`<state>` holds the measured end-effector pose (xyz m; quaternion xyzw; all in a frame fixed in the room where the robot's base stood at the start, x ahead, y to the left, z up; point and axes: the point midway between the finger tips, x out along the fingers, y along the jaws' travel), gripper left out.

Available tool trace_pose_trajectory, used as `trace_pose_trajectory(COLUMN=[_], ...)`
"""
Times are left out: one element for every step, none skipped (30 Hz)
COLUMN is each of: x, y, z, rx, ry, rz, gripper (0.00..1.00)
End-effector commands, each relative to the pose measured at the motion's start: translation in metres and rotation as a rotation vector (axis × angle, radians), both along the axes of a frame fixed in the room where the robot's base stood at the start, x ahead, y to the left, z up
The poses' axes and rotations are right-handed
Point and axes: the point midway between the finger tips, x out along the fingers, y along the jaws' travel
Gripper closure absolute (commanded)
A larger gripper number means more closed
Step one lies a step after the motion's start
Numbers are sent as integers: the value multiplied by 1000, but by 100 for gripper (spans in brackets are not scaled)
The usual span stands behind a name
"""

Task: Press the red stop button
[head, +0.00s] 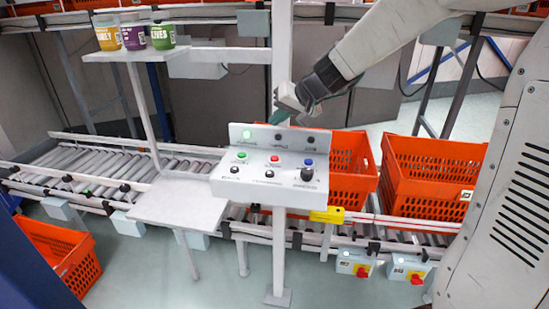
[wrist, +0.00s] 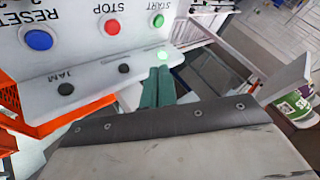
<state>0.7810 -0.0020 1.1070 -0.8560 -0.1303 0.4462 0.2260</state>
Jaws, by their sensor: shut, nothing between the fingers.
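The red stop button (head: 274,158) sits in the middle of the top row on the white control box (head: 228,187), between a green and a blue button. In the wrist view the red button (wrist: 114,25) shows at the top, with the label STOP upside down beside it. My gripper (head: 276,117) is above and behind the box's raised back plate, apart from the red button. In the wrist view the green fingertips of my gripper (wrist: 158,86) are together and empty, close to a lit green lamp. Nothing hides the red button.
The green button (head: 242,156), blue button (head: 308,162) and a black knob (head: 307,174) are close by. The back plate (head: 278,139) carries a lit green lamp and dark lamps. A post (head: 282,60) stands behind. An orange tote (head: 350,151) is right of the box.

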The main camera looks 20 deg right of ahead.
Motion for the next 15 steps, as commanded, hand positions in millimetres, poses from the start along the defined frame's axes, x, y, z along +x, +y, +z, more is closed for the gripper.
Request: trace_pose_trajectory(x=[6, 9, 11, 11, 11, 11, 11, 11, 11, 11, 11, 11, 11, 10, 10], y=[-3, -3, -4, -4, -4, -4, -4, -4, -4, -4, -4, -4, -4, -4, -4], z=[-2, -3, -3, -3, -3, -3, -3, -3, -3, -3, -3, -3, -4, -4, -6], rx=[2, 3, 4, 4, 4, 4, 4, 4, 4, 4, 4, 4, 4, 5, 5], ry=[-5, -8, -11, -12, -13, -13, -12, -12, -12, -12, -12, -12, -12, -10, -10], rz=[-10, -14, -17, -18, -19, -19, -18, -18, -18, -18, -18, -18, -18, -18, -18], gripper=[100, 100, 100, 100, 100, 100, 100, 100, 100, 100, 100, 100, 100, 100, 100])
